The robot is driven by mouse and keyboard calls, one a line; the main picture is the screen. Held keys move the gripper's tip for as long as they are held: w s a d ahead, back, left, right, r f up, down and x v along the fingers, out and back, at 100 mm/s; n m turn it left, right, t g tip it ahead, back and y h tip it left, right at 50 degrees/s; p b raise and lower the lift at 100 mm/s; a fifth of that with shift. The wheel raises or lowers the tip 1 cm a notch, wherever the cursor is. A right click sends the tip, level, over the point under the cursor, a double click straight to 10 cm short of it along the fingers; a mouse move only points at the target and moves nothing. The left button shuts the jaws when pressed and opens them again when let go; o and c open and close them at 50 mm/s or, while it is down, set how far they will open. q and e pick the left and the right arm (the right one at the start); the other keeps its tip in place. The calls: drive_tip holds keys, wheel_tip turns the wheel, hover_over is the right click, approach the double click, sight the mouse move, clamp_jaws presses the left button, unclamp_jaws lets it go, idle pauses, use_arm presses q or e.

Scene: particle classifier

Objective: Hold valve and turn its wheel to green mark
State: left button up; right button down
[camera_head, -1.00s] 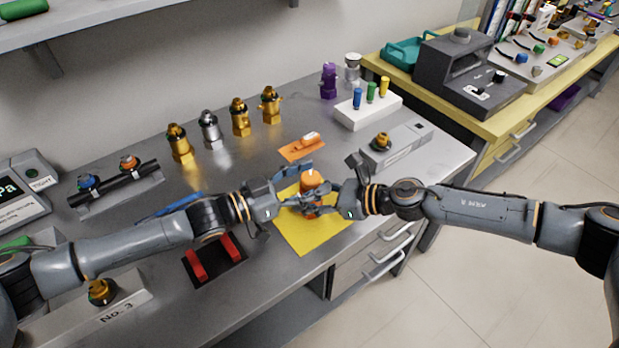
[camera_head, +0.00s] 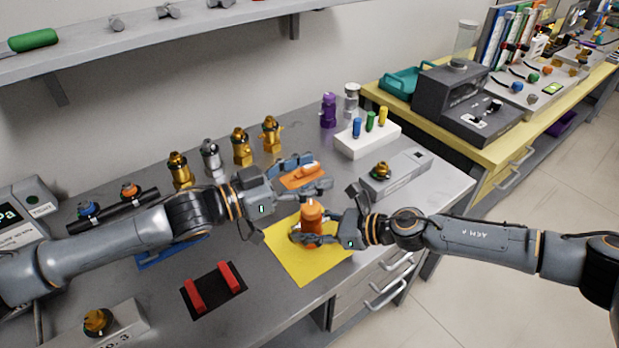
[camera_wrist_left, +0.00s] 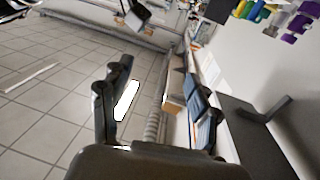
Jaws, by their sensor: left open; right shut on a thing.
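The valve (camera_head: 312,216) is an orange, upright piece with a rounded top, above the yellow mat (camera_head: 290,262). My right gripper (camera_head: 316,230) is shut around its lower body from the right. The fingers hide part of the valve, and I cannot make out a green mark on it. My left gripper (camera_head: 308,180) is open and empty, above and behind the valve, apart from it. Its spread fingers also show in the left wrist view (camera_wrist_left: 160,105), with nothing between them; the valve does not show clearly there.
Brass and silver fittings (camera_head: 241,148) stand along the back. A grey block (camera_head: 408,168) and a white holder (camera_head: 368,140) are at the right. A black mat with red bars (camera_head: 213,290) lies front left.

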sight(305, 215)
use_arm(q)
drive_tip(key=shift+s+f, duration=0.35)
drive_tip(key=shift+f, duration=0.1)
drive_tip(key=s+a+f+n+t+y, duration=0.3)
drive_tip(key=s+a+f+t, duration=0.2)
drive_tip(key=s+a+f, duration=0.35)
drive_tip(key=x, duration=0.8)
drive_tip(key=f+x, duration=0.1)
drive_tip(key=x, duration=0.3)
drive_tip(key=shift+w+d, duration=0.2)
drive_tip(key=shift+w, duration=0.05)
drive_tip(key=c, duration=1.2)
drive_tip(key=shift+s+d+n, duration=0.1)
drive_tip(key=shift+n, duration=0.2)
